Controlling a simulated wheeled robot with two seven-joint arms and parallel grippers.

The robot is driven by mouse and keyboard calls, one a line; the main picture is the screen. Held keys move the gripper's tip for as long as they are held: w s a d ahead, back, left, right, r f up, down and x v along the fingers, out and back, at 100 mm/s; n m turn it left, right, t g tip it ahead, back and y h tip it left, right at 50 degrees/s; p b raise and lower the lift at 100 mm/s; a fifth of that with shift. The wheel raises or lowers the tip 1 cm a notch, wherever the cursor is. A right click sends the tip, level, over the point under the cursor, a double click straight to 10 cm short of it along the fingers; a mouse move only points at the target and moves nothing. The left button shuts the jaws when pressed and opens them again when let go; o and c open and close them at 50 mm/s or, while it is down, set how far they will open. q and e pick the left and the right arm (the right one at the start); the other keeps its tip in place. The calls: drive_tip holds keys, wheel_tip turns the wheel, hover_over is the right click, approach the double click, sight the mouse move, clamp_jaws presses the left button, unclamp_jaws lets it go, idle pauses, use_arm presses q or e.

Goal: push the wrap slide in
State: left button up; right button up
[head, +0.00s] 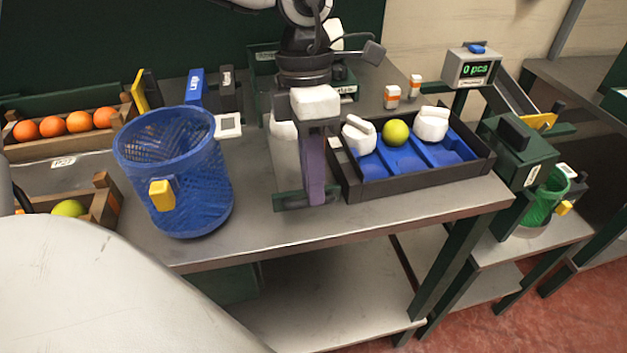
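A purple upright plate (313,165) stands on a dark green foot at the table's front edge, and I take it to be the wrap slide. A pale, see-through panel (286,158) stands beside it on its left. My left gripper (300,112) points down from the top centre, with its dark wrist above the purple plate. White blocks show at its lower end, close to or touching the plate's top. The fingers overlap there, so I cannot tell their gap or whether they hold anything. My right gripper is not in view.
A blue basket (180,175) stands to the left. A black tray (420,182) to the right has blue compartments with a yellow-green fruit (396,132) and white objects (432,125). Crated oranges (80,121), a counter (473,68) and a green basket (545,200) are farther out.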

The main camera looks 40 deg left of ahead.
use_arm(q)
drive_tip(key=shift+d+f, duration=0.1)
drive_tip(key=shift+f, duration=0.45)
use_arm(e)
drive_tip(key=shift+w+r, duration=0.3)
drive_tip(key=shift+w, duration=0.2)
use_arm(q)
clamp_jaws()
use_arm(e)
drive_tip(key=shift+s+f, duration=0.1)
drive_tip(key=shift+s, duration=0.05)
